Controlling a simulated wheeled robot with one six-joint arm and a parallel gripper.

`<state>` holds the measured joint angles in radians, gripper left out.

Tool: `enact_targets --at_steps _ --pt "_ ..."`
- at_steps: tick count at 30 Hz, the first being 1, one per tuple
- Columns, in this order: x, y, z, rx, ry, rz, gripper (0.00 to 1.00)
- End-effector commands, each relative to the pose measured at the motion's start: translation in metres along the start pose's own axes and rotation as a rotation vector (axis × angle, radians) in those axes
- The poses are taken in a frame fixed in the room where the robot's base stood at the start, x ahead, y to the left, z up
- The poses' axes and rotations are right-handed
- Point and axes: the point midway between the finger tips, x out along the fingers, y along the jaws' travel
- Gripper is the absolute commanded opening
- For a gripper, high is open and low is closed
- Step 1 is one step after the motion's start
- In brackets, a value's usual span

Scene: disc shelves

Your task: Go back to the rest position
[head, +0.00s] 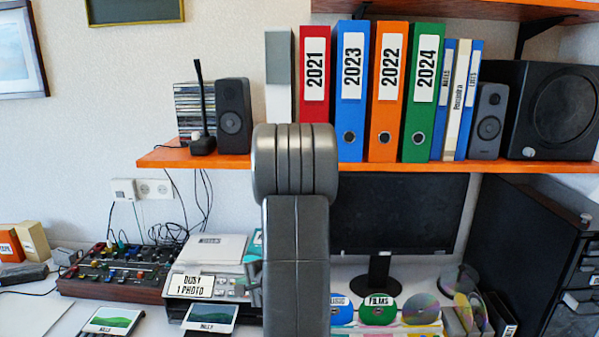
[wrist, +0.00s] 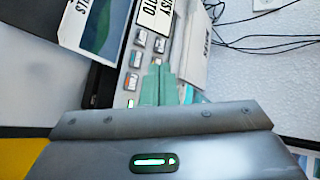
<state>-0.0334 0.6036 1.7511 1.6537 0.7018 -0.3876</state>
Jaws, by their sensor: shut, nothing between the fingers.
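My gripper (wrist: 158,70) shows in the wrist view as two green fingers that are together, with nothing between them. They point at the grey printer-like device (wrist: 131,82) with its buttons and label.
The orange shelf (head: 210,158) holds binders, speakers and a microphone. A mixer (head: 115,270) stands on the desk at left. A monitor (head: 400,215) and colored discs (head: 379,310) are at right. Loose cables (wrist: 265,40) hang by the wall.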

Motion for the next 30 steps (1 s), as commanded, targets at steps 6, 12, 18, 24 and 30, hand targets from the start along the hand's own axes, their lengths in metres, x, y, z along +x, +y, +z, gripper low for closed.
enact_targets --at_steps 6,12,18,24,30 --pt "-0.013 -0.010 0.009 0.000 0.000 0.001 0.00" --pt "-0.013 -0.009 0.010 0.001 0.000 0.001 0.00" --pt "-0.013 -0.009 0.010 0.001 0.000 0.001 0.00" --pt "-0.007 -0.005 0.006 0.002 0.000 0.001 0.00" --pt "0.010 0.009 -0.007 0.003 0.000 0.002 0.00"
